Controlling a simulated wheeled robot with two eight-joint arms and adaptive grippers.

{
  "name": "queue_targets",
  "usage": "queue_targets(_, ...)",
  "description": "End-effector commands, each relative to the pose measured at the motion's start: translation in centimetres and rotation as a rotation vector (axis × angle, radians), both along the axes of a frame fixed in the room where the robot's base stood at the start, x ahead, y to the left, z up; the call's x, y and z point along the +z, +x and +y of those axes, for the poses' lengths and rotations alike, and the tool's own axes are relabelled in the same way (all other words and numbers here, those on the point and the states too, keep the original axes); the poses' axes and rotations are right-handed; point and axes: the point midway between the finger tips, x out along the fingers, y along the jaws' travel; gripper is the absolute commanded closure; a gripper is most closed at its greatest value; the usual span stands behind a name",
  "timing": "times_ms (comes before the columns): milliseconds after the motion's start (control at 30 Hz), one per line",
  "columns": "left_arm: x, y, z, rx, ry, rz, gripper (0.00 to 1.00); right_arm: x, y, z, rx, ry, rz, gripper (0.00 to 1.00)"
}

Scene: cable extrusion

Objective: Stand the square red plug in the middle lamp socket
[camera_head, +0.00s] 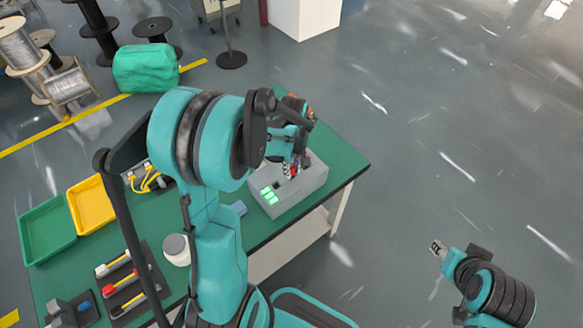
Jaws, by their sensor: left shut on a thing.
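The grey box (303,190) with the lamp sockets stands near the right end of the green table. Green lit patches (268,196) show on its left part. My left gripper (291,166) is over the box top, pointing down, and shut on the red plug (293,172). Only a small bit of red shows between the fingers. The arm and fingers hide part of the box top, so I cannot tell which socket is below the plug or whether they touch. My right gripper (437,247) is away from the table, over the floor; its fingers are too small to read.
Green (47,229) and yellow (91,205) trays lie at the table's left. A tool rack (128,284), a white jar (176,249) and yellow cables (148,182) are nearer my arm. Cable spools stand on the floor behind. Floor to the right is clear.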

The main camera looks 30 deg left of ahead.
Motion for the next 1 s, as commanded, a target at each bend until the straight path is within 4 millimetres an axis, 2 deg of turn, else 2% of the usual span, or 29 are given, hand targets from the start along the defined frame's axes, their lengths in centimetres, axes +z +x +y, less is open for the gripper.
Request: queue_targets(1000,-1.6,0.0,0.0,0.000,0.000,0.000,1.00,-1.4,0.0,0.0,0.000,0.000,0.000,0.60)
